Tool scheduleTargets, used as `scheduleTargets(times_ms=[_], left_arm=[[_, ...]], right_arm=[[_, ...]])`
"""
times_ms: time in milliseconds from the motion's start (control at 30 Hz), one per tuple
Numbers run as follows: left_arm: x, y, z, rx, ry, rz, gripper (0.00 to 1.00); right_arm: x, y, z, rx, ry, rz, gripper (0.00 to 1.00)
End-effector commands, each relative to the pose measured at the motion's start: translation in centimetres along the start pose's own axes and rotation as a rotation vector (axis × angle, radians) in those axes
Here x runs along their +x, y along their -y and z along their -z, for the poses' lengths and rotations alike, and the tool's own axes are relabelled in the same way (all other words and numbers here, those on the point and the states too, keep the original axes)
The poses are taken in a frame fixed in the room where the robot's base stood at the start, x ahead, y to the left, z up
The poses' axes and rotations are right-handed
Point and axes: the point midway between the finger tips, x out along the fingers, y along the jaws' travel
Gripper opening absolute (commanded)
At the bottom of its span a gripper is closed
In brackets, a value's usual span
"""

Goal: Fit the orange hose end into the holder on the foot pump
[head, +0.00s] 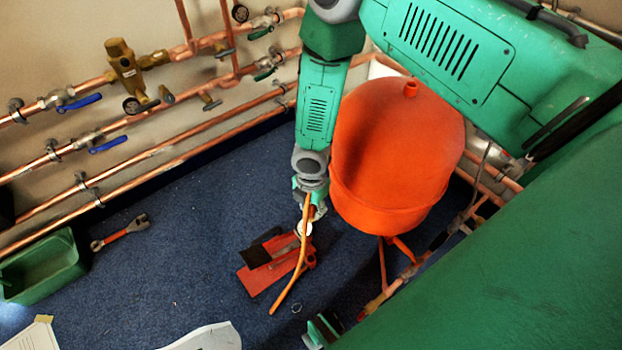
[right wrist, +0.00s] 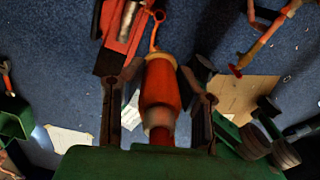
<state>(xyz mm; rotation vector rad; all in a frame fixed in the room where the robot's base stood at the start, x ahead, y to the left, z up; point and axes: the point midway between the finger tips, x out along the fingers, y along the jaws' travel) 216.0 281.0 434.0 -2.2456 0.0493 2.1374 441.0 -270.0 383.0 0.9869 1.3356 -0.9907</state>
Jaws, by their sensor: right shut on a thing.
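The red foot pump (head: 262,277) with a black pedal lies on the blue floor. It shows at the top of the right wrist view (right wrist: 122,35), beyond my fingertips. My right gripper (head: 310,208) is above the pump, shut on the orange hose end (right wrist: 160,88), which sits between its two dark fingers. The orange hose (head: 300,262) runs down from the gripper and crosses in front of the pump in the head view. I cannot clearly make out the holder, nor whether the hose end touches the pump. My left gripper is not identifiable in these views.
A large orange tank (head: 395,160) on legs stands close beside my right arm. Copper pipes (head: 150,127) with valves line the wall. A green bin (head: 45,268) and a wrench-like tool (head: 120,232) lie at the left. The floor between tool and pump is clear.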

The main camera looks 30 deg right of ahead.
Motion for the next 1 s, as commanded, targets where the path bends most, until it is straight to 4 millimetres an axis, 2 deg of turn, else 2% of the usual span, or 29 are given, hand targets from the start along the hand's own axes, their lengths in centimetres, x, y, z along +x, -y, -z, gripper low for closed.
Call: scheduleTargets(times_ms=[33, 267, 1000], left_arm=[[0.6, 0.0, 0.0, 0.0, 0.0, 0.0, 0.0], [2.1, 0.0, -0.1, 0.0, 0.0, 0.0, 0.0], [2.4, 0.0, -0.1, 0.0, 0.0, 0.0, 0.0]], right_arm=[[0.8, 0.0, 0.0, 0.0, 0.0, 0.0, 0.0], [3.1, 0.0, 0.0, 0.0, 0.0, 0.0, 0.0], [10.3, 0.0, 0.0, 0.0, -0.001, 0.0, 0.0]])
